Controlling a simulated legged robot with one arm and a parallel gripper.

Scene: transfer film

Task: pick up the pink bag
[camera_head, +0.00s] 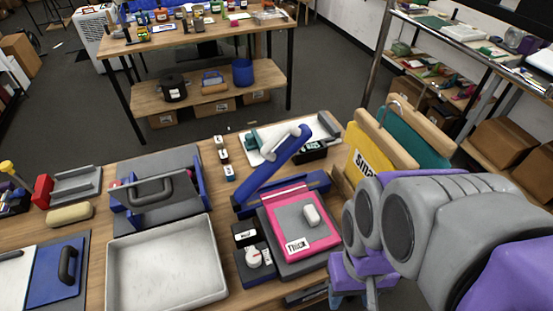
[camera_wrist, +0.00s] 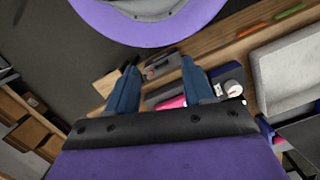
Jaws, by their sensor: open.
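The pink bag (camera_head: 327,236) is a flat pink pouch with a grey middle, a "THICK" label and a small white piece on top. It lies on a dark grey base on the wooden table, in front of a blue press with a raised lever (camera_head: 270,165). My gripper (camera_wrist: 158,64) is open, with two blue fingers apart and nothing visibly held. In the wrist view a strip of pink (camera_wrist: 172,102), probably the bag, shows between the fingers, partly hidden by the gripper.
A white tray (camera_head: 112,250) and a black block with a white knob (camera_head: 253,258) stand left of the bag. A yellow folder (camera_head: 362,180) stands upright at the right, near my arm. A grey press (camera_head: 160,222) lies behind the tray. A second table (camera_head: 205,32) is farther back.

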